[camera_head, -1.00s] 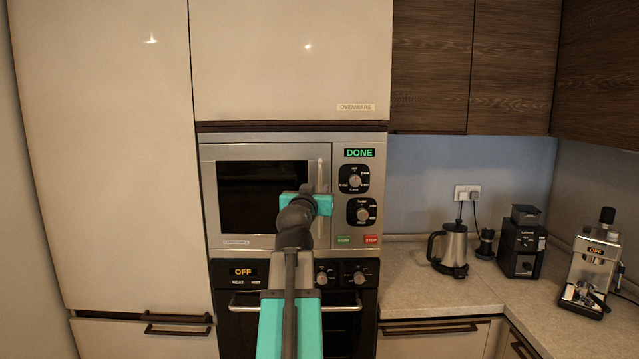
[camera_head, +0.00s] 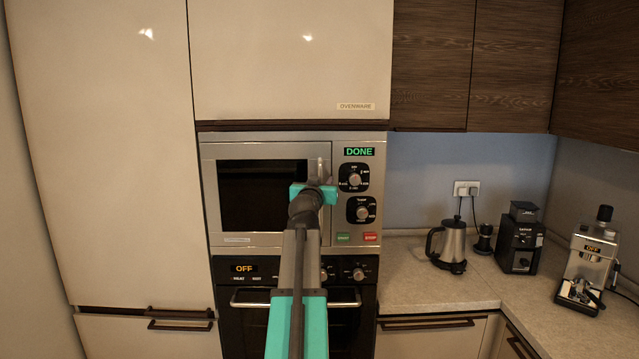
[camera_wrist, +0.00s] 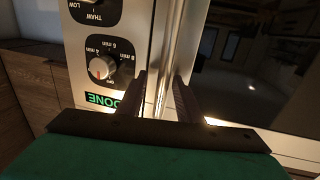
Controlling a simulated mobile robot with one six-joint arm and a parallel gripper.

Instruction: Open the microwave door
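The microwave (camera_head: 222,146) is built into the tall cabinet, with a dark window and a steel frame. Its door looks closed, and its display reads DONE. The upright bar handle (camera_wrist: 172,45) is at the right edge of the door. My gripper (camera_head: 318,172) is in front of the handle and hides part of it in the head view. In the wrist view, my gripper (camera_wrist: 161,78) is open, with one dark finger on each side of the handle. I cannot tell whether either finger touches it.
The microwave's knobs (camera_head: 362,209) are close to the right of my gripper. An oven (camera_head: 245,300) with a bar handle is below. A kettle (camera_head: 452,242), a grinder (camera_head: 520,240) and a coffee machine (camera_head: 590,262) stand on the right counter, clear of the door.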

